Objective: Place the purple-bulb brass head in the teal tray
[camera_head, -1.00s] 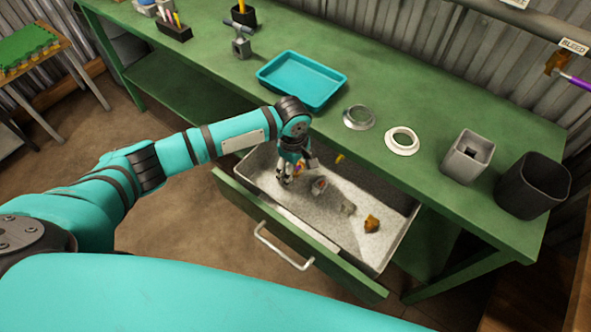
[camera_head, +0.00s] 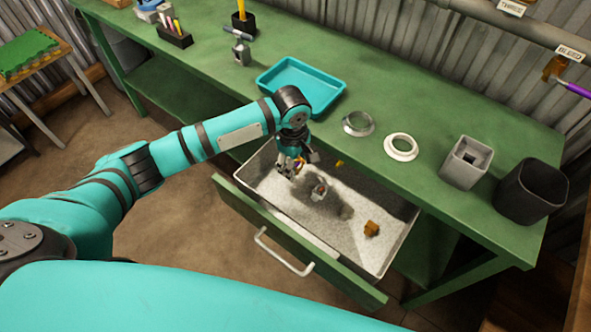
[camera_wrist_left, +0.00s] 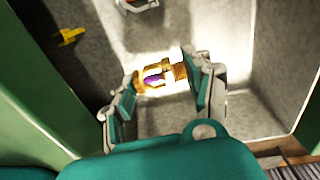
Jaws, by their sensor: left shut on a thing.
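My left gripper (camera_head: 291,170) is over the open drawer in the head view, near its left end. In the left wrist view the left gripper (camera_wrist_left: 160,84) is shut on the brass head (camera_wrist_left: 154,80), which has a purple bulb in its frame. The head lies crosswise between the two fingers, above the drawer floor. In the head view the gripper mostly hides it. The teal tray (camera_head: 331,79) sits on the green bench, behind the gripper, and looks empty. My right gripper is not in view.
The drawer (camera_head: 341,221) holds a grey-and-red fitting (camera_head: 318,191), a brown block (camera_head: 371,229) and a small yellow piece (camera_head: 339,163). Two rings (camera_head: 357,124) (camera_head: 401,147), a grey square holder (camera_head: 466,162) and a black bin (camera_head: 530,190) stand on the bench right of the tray.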

